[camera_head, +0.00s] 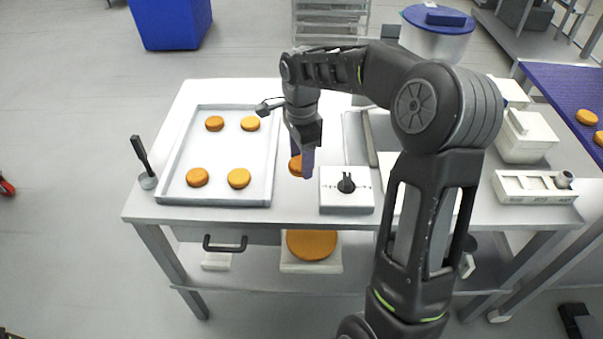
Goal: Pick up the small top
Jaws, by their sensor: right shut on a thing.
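My right gripper (304,162) reaches down over the table, just right of the tray, with its purple fingers pointing down. It is shut on a small orange-brown round top (294,166), which the fingers partly hide. Whether the top touches the table is hard to tell. Several similar rounds, one at the tray's lower right (239,178), lie spaced apart on the pale tray (222,201). My left gripper is not in view.
A white box with a black knob (347,190) stands right of the gripper. A black-handled tool (144,163) stands left of the tray. White containers (527,135) are at the right. A large orange disc (311,244) lies on the lower shelf.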

